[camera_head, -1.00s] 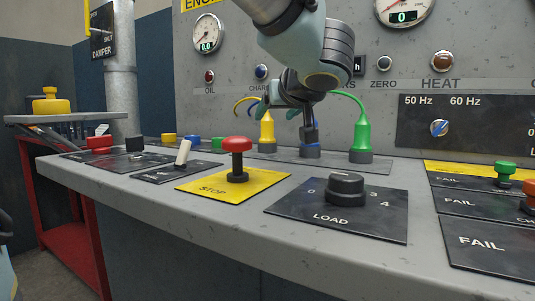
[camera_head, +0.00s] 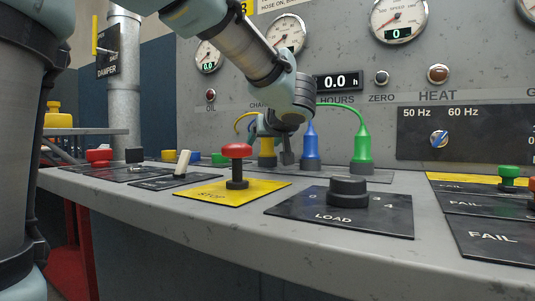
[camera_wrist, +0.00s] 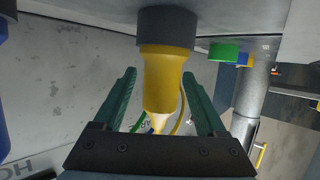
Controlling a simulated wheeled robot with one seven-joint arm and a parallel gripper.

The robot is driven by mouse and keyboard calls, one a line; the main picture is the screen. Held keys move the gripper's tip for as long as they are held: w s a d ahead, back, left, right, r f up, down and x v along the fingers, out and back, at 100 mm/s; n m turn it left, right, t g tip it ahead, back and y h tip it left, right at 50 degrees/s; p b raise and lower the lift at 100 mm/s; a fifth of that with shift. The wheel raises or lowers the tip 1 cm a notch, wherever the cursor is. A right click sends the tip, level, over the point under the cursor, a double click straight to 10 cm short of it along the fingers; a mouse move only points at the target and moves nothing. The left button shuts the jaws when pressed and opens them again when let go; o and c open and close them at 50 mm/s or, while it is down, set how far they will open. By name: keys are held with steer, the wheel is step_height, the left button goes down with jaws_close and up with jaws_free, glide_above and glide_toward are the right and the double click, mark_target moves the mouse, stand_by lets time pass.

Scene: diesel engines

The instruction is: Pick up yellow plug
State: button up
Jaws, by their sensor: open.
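The yellow plug (camera_head: 267,148) stands upright in its dark socket on the console, left of the blue plug (camera_head: 311,147) and the green plug (camera_head: 362,147). My gripper (camera_head: 270,128) is over the yellow plug and hides its upper part in the head view. In the wrist view the yellow plug (camera_wrist: 168,80) lies between the two green fingers of my gripper (camera_wrist: 162,88). Its dark base (camera_wrist: 167,27) is at the top of that view. The fingers are apart, with a gap on each side of the plug.
A red STOP button (camera_head: 237,152) on a yellow plate and a black LOAD knob (camera_head: 348,188) stand in front of the plugs. A white toggle switch (camera_head: 182,162) is further left. The gauge panel (camera_head: 345,110) rises behind. Cables run from the plugs.

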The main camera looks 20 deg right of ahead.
jaws_close()
stand_by(0.6)
